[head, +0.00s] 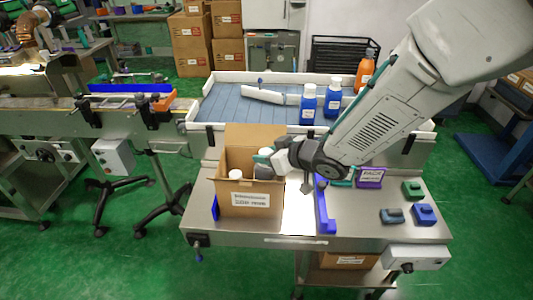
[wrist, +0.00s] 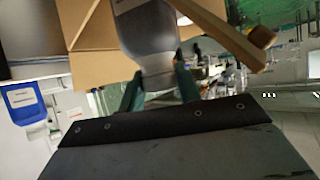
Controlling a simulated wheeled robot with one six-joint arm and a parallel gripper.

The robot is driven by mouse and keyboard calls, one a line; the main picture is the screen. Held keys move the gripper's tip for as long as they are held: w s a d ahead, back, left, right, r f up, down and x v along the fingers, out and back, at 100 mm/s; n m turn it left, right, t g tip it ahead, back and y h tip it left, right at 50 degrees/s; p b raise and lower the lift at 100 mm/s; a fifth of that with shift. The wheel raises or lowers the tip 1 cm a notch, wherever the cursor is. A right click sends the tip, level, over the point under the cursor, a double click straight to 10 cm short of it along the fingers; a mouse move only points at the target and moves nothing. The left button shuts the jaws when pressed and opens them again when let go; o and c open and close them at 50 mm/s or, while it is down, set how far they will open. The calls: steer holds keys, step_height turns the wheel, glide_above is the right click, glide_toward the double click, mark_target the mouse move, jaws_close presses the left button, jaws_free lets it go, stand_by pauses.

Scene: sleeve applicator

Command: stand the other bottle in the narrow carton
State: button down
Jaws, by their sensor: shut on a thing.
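The open brown carton (head: 250,211) stands on the steel bench, with a white label on its front. A white-capped bottle (head: 236,175) stands inside it at the left. My gripper (head: 266,162) is at the carton's right side, at rim height, shut on a second bottle, whose white cap (head: 265,152) shows above the fingers. In the wrist view the held grey bottle (wrist: 150,35) sits between the green fingertips (wrist: 160,88), with cardboard (wrist: 95,30) on both sides. The carton's front wall hides the held bottle's base, so its depth is unclear.
A blue bar (head: 324,207) lies right of the carton. A purple block (head: 370,177) and small green and blue blocks (head: 425,214) sit farther right.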

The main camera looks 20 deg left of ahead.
steer(key=shift+f, duration=0.25)
steer(key=c, duration=1)
jaws_free()
steer(key=shift+r, duration=0.25)
steer(key=v, duration=1.2)
steer(key=shift+r, duration=0.1)
